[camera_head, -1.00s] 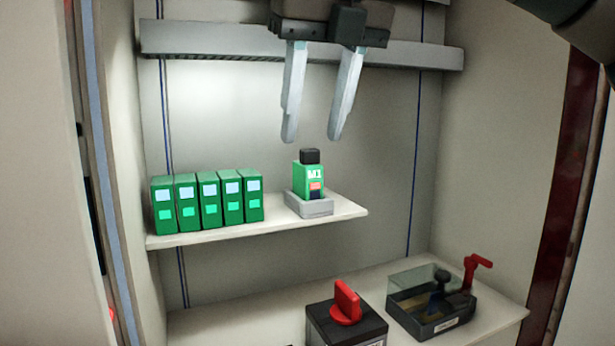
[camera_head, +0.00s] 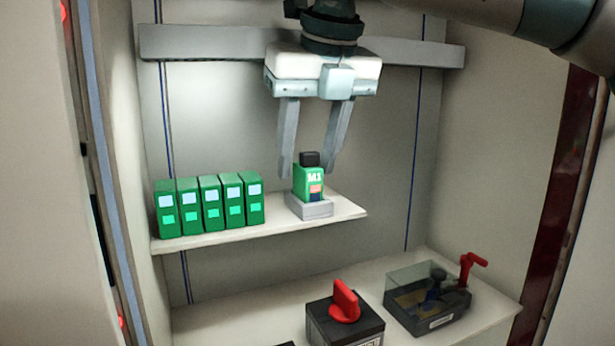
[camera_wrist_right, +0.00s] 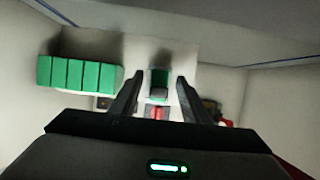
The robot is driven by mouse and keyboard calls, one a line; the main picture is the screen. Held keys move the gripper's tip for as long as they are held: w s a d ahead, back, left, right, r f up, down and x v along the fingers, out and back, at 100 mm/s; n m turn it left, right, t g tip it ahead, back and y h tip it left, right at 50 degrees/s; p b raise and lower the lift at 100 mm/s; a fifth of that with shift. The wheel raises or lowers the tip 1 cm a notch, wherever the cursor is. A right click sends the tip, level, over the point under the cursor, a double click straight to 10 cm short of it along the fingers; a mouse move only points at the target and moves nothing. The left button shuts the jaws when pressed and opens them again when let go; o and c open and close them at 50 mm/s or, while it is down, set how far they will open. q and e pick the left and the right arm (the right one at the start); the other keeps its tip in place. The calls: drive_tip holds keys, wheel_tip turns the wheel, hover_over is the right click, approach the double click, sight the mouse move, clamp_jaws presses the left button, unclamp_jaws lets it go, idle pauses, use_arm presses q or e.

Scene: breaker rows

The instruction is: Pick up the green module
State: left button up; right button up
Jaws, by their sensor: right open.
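The green module (camera_head: 309,183), marked M1 with a black top, stands upright in a small grey holder (camera_head: 311,209) on the white shelf (camera_head: 270,232). My right gripper (camera_head: 308,174) is open and points down over it. Its fingertips are near the height of the module's black top, seemingly one on each side; I cannot tell whether they touch. In the right wrist view the green module (camera_wrist_right: 158,82) shows between the open fingers (camera_wrist_right: 157,85). My left gripper is not in view.
Several green breakers (camera_head: 208,205) stand in a row on the shelf to the left. Below are a black box with a red knob (camera_head: 345,302) and a clear-covered box with a red lever (camera_head: 430,298). A grey rail (camera_head: 205,43) crosses the back wall behind my arm.

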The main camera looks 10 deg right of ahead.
idle(0.3)
clamp_jaws()
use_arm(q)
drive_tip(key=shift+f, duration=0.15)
use_arm(e)
drive_tip(key=shift+r, duration=0.2)
drive_tip(key=shift+r+b, duration=1.05)
drive_tip(key=shift+r, duration=0.4)
use_arm(q)
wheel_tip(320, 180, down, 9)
drive_tip(key=b, duration=0.7)
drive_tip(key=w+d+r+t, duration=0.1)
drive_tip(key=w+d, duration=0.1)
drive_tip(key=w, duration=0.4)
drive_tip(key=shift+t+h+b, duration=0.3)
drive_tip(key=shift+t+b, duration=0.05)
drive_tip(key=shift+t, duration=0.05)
use_arm(e)
drive_tip(key=s+d, duration=0.3)
drive_tip(key=s, duration=1.4)
drive_tip(key=shift+s+d+r, duration=0.15)
drive_tip(key=shift+s+d, duration=0.05)
drive_tip(key=shift+s, duration=0.15)
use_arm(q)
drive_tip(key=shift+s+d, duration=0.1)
